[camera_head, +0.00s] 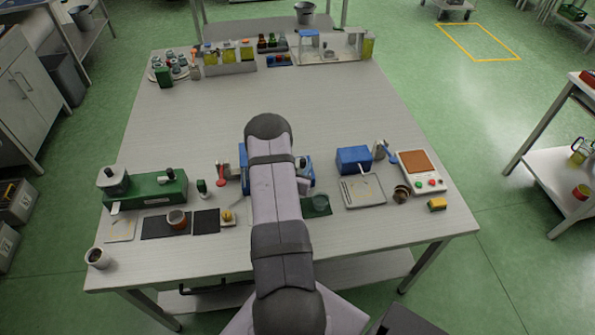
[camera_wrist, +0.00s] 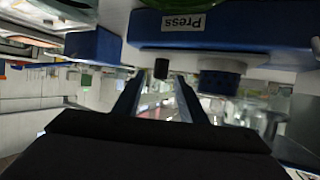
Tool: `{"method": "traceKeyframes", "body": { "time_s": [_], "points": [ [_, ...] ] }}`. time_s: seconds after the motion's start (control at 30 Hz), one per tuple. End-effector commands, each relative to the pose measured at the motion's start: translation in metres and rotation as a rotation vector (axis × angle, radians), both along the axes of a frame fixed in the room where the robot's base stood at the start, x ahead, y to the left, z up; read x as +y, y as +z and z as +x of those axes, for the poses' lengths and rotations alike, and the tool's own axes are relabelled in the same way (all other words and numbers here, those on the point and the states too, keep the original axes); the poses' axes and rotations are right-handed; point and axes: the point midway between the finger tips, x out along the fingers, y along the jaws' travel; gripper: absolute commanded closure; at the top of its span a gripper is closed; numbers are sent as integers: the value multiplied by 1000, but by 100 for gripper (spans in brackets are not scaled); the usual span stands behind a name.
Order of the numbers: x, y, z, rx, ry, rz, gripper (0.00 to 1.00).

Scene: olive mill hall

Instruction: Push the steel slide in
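A blue machine labelled "Press" fills the top of the wrist view (camera_wrist: 260,25); its label reads upside down. In the head view, blue parts (camera_head: 306,172) show on both sides of my arm, which hides the rest. A small black knob (camera_wrist: 161,68) hangs below the machine, just beyond and between my fingertips. A round blue knob (camera_wrist: 220,78) is right of it. My gripper (camera_wrist: 158,86) is open, its fingers apart with nothing clearly held between them. I cannot tell whether it touches the black knob. I cannot make out the steel slide for certain.
To the right are a blue box (camera_head: 353,159), a metal tray (camera_head: 374,197) and a scale (camera_head: 428,184). Bottles stand along the back. The table's middle (camera_head: 330,110) is clear.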

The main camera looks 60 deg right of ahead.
Motion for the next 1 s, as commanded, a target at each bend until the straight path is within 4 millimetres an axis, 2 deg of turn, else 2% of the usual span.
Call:
{"method": "traceKeyframes", "body": {
  "time_s": [0.3,0.57,0.83,0.93,1.0],
  "points": [
    [25,10,-8,1,1,0,62],
    [29,13,-10,0,0,0,62],
    [27,13,-9,-3,1,-6,62],
    [15,16,-5,-23,4,-40,62],
    [-1,23,0,-47,8,-86,62]
  ]
}}
